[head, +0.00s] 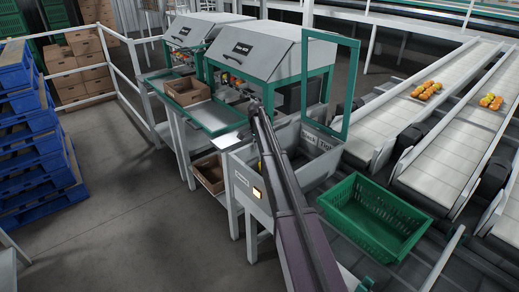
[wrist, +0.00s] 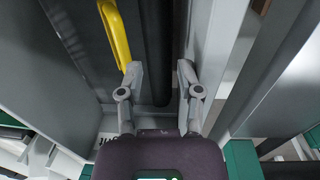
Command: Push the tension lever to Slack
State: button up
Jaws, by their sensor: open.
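A yellow handle (wrist: 116,36), which looks like the tension lever, stands at the upper left in the wrist view, beside a dark upright bar. My gripper (wrist: 160,72) is open and empty, with its two grey fingers apart. The left fingertip is close to the handle's lower end; I cannot tell whether they touch. In the head view my arm hides most of the lever area, and the fingers are not clear there.
A green crate (head: 345,232) stands right of my arm. Conveyors (head: 425,178) carrying orange tomatoes run along the right. A machine with a grey hood (head: 265,48) and green frame stands behind. Blue pallets (head: 35,150) are stacked at left. Grey walls flank my gripper closely.

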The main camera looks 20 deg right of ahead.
jog(key=w+a+r+p, duration=0.3)
jog(key=w+r+p, duration=0.3)
jog(key=r+p, duration=0.2)
jog(key=shift+w, duration=0.4)
dwell(1.1)
jog(key=shift+r, duration=0.1)
dwell(0.4)
jog(key=s+a+r+n+p, duration=0.2)
jog(key=s+a+n, duration=0.1)
jog(key=s, duration=1.3)
jog(key=s+a+r+n+p, duration=0.3)
jog(key=s+n, duration=0.3)
jog(key=s, duration=1)
jog(key=s+a+r+n+p, duration=0.2)
jog(key=s+a+n, duration=0.2)
jog(key=s, duration=1.3)
jog(key=shift+a+r+n+t+p, duration=0.3)
jog(key=shift+a+r+t+p, duration=0.05)
jog(key=shift+r+t+p, duration=0.05)
jog(key=shift+w, duration=0.1)
